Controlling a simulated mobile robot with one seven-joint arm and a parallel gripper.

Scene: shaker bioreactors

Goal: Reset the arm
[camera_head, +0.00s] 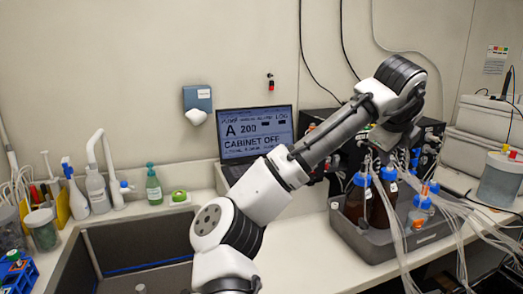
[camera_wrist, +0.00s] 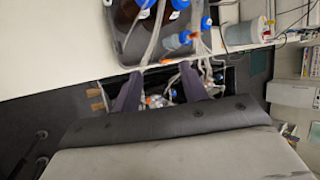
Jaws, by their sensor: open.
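My gripper (camera_wrist: 161,88) shows in the wrist view with its two dark fingers apart and nothing between them. Behind the fingers are tubes and small blue and orange parts, out of focus. In the camera_head view my white and grey arm rises from the bottom centre, bends, and reaches up to the right. Its wrist is above a grey tray (camera_head: 382,246) of brown bottles (camera_head: 360,198) with blue caps. The fingers cannot be made out clearly there. The tray also shows at the top of the wrist view (camera_wrist: 128,48).
Many clear tubes (camera_head: 400,225) run from the tray over the counter edge. A laptop (camera_head: 258,135) stands behind my arm. A sink (camera_head: 140,250) lies left, with a green bottle (camera_head: 153,187) and wash bottles behind it. A grey container (camera_head: 500,180) stands right.

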